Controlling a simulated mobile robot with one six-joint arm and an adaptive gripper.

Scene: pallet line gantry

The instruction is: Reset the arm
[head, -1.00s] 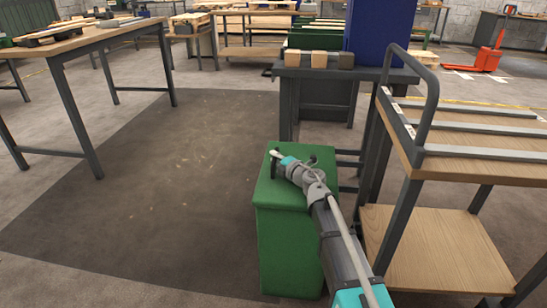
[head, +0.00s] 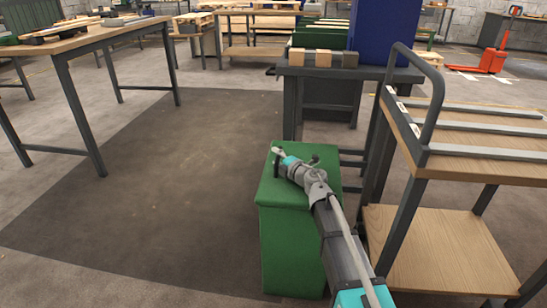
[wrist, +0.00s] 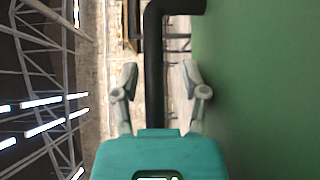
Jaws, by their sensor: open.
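My gripper (wrist: 160,82) is open in the wrist view, its two grey fingers apart. A dark bent bar (wrist: 153,60) shows in the gap between them; I cannot tell whether they touch it. In the head view my arm reaches from the bottom right to the top of a green box (head: 290,245), and my gripper (head: 278,152) is small there, low over the box top. The fingers are too small in that view to judge. A green surface (wrist: 260,80) fills the right of the wrist view.
A cart (head: 470,150) with a dark push handle stands close on the right. A dark table (head: 400,75) with several small blocks (head: 323,58) is behind the box. A wooden-topped table (head: 90,38) stands at the left. The floor between is clear.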

